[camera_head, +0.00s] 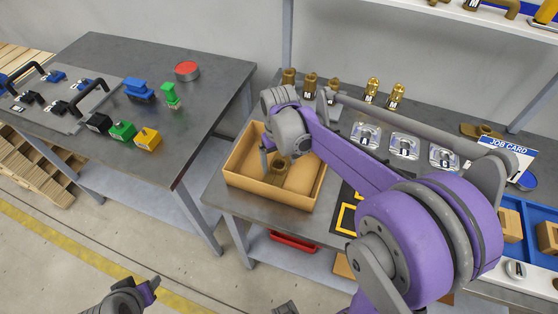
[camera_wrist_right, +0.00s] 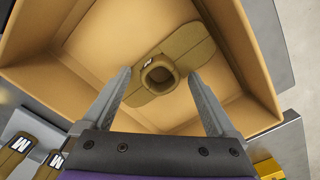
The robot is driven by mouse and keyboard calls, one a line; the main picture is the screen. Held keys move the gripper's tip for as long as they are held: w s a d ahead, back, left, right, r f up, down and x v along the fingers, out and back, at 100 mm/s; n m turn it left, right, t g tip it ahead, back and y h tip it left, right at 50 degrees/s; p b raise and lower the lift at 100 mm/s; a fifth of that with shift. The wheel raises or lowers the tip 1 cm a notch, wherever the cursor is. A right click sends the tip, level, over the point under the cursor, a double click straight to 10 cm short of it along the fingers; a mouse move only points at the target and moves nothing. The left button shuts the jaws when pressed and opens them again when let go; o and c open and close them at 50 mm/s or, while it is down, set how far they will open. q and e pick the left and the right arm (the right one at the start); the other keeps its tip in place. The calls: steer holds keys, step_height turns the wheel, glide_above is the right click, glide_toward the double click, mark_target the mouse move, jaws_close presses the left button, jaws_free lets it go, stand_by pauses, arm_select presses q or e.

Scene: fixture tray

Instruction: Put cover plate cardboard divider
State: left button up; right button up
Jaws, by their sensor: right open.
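An open cardboard box (camera_head: 262,191) stands at the left end of the right-hand table; its inside fills much of the right wrist view (camera_wrist_right: 100,35). A brass piece (camera_wrist_right: 182,72) with an oval flange, a round central opening and an M label lies in the box. Its top also shows in the head view (camera_head: 278,174). My right gripper (camera_wrist_right: 160,80) is open over the box, its fingertips on either side of the round opening, with no clear grip. Silver square plates (camera_head: 405,146) lie in a row on the table. My left gripper (camera_head: 150,287) is low at the bottom left.
Brass fittings (camera_head: 372,88) stand along the back of the table. A job card (camera_head: 503,146) and a blue tray (camera_head: 511,220) are at the right. The left table (camera_head: 205,115) holds coloured blocks and a red round button (camera_head: 187,70). Open floor lies between left gripper and tables.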

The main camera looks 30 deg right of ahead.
arm_select(q)
steer(key=shift+w+r+p, duration=0.15)
steer(key=shift+r+p, duration=0.2)
steer(key=shift+r, duration=0.2)
arm_select(e)
step_height(320, 180, up, 12)
steer(key=shift+r, duration=0.2)
steer(key=shift+f, duration=0.1)
stand_by(1.0)
